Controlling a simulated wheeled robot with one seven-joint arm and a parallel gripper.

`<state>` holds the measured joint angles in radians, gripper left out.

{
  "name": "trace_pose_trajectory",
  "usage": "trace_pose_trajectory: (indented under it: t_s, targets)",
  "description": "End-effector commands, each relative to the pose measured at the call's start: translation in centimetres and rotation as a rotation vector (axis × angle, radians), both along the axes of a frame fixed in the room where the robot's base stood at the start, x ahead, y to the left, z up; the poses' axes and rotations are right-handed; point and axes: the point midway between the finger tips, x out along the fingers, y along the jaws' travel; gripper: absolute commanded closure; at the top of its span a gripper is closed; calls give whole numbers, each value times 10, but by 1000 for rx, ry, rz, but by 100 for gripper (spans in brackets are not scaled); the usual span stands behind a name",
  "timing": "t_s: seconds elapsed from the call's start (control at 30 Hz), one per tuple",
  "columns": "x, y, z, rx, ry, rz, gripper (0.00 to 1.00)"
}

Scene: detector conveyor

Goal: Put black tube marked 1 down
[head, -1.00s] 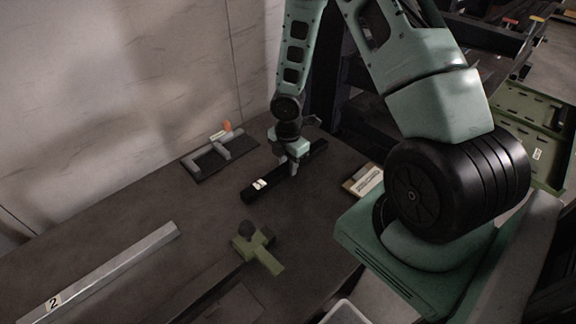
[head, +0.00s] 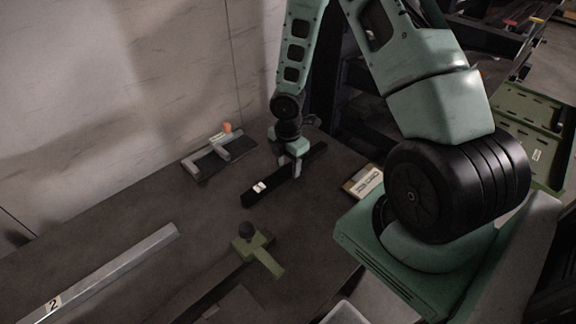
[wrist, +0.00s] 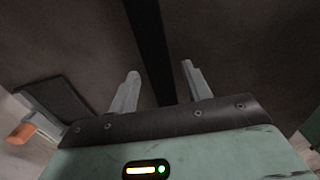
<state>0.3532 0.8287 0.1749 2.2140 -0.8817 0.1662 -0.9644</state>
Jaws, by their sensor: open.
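The black tube (head: 259,190) lies on the dark tabletop, running from lower left to upper right in the head view. It has a white label near its near end, too small to read. My gripper (head: 290,168) is low over the tube, its fingers straddling it. In the wrist view the tube (wrist: 150,35) passes between the two fingers of my gripper (wrist: 160,69), with a gap on each side. The gripper is open. The part of the tube under the palm is hidden.
A grey bracket on a dark plate (head: 205,167) with an orange knob stands by the wall. A green clamp-like fixture (head: 258,252) is in front. A grey bar marked 2 (head: 110,272) lies left. A small labelled box (head: 362,182) is right.

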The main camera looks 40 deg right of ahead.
Motion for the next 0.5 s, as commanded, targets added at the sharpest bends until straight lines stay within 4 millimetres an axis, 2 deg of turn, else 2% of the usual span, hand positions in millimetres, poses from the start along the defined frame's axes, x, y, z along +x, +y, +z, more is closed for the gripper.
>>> trace_pose_trajectory:
  t_s: [0.3,0.5]
  targets:
    - [1,-1,69,-1,-4,-4,51]
    - [0,-1,99,-1,-2,-2,51]
